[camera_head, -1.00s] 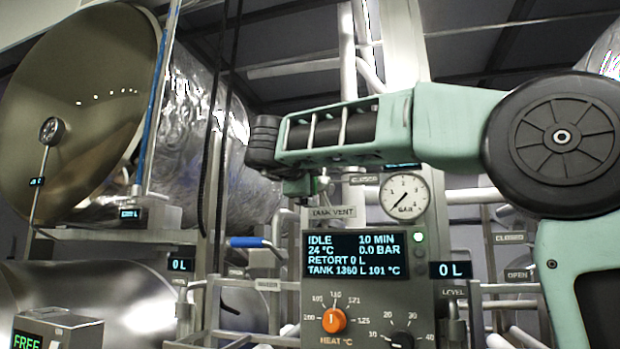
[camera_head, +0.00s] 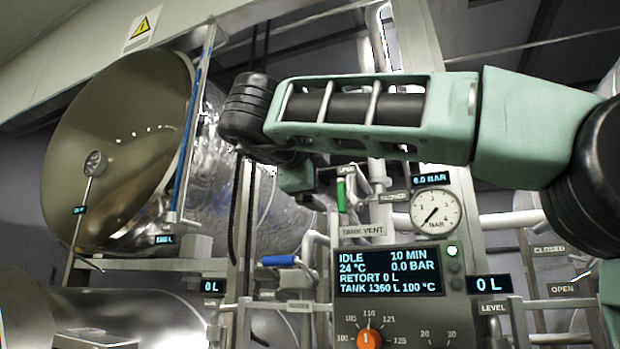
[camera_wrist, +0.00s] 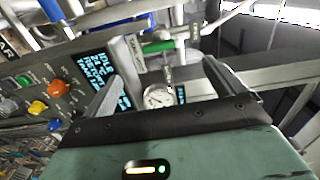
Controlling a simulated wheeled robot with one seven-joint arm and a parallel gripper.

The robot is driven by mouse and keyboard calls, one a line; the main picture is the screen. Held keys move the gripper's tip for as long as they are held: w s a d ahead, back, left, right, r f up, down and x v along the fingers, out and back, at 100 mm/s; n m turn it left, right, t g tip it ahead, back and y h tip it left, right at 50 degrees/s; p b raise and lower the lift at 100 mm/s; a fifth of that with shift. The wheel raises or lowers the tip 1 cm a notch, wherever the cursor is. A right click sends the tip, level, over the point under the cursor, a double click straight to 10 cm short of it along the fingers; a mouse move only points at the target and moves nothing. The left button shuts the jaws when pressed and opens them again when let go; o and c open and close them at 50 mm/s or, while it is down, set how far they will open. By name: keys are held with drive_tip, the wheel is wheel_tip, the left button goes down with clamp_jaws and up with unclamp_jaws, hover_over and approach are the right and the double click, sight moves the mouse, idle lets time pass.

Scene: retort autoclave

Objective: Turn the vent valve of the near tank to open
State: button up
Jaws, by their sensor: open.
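The vent valve's green handle (camera_head: 341,195) stands roughly upright in the head view, just above the TANK VENT sign (camera_head: 362,231). An OPEN sign (camera_head: 345,169) is at its top end. The handle also shows in the wrist view (camera_wrist: 158,47), lying across the picture beyond the fingers. My gripper (camera_wrist: 160,86) is open, with its two fingers wide apart and nothing seen between them at close range. The handle is ahead of the fingertips and apart from them. In the head view my wrist is just left of the handle, and the fingers cannot be made out.
A control panel (camera_head: 398,318) with a lit display and an orange knob stands below the valve. A pressure gauge (camera_head: 435,209) is to its right. A blue-handled lever (camera_head: 278,260) is at lower left. The big vessel's open dish door (camera_head: 110,150) is at left. Pipes crowd the area.

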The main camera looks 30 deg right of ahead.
drive_tip(key=shift+v, duration=1.65)
